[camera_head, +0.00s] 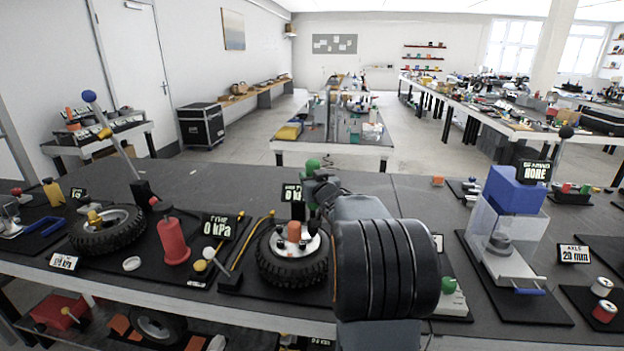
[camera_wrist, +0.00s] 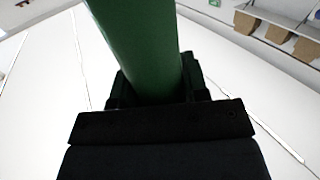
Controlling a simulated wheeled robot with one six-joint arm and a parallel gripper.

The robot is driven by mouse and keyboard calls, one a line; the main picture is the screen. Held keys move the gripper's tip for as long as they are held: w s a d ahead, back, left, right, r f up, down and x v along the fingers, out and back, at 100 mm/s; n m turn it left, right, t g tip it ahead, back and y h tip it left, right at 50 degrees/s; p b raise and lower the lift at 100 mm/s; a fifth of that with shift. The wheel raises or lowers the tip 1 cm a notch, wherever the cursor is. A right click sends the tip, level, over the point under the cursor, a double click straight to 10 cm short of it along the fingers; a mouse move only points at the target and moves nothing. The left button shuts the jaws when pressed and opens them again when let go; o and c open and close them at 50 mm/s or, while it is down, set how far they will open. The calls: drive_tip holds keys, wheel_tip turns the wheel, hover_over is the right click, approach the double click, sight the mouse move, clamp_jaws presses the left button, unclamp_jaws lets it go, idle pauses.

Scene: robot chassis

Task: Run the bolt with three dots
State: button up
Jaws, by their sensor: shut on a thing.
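My gripper (camera_head: 316,182) is at the far end of my arm, above and behind the tyred wheel (camera_head: 290,271) on the bench. It is shut on a green cylinder (camera_wrist: 138,40), which rises between the jaws in the wrist view. In the head view its rounded green top (camera_head: 312,163) shows just above the jaws. The wheel lies flat on a dark mat, with an orange piece (camera_head: 294,231) standing on its pale hub. Bolt heads on the hub are too small to make out, and I cannot see any dots. My arm hides the area right of the wheel.
A second wheel (camera_head: 108,234), a red pump-like cylinder (camera_head: 173,241) and a "0 kPa" display (camera_head: 219,227) stand to the left. A blue-topped clear press (camera_head: 512,215) stands right. A display (camera_head: 291,193) stands behind the wheel. The bench (camera_head: 210,181) is bare towards the back.

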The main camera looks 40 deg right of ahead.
sight(311, 159)
drive_tip(key=shift+f, duration=0.25)
wheel_tip(311, 159, up, 6)
drive_tip(key=p, duration=0.5)
idle(0.4)
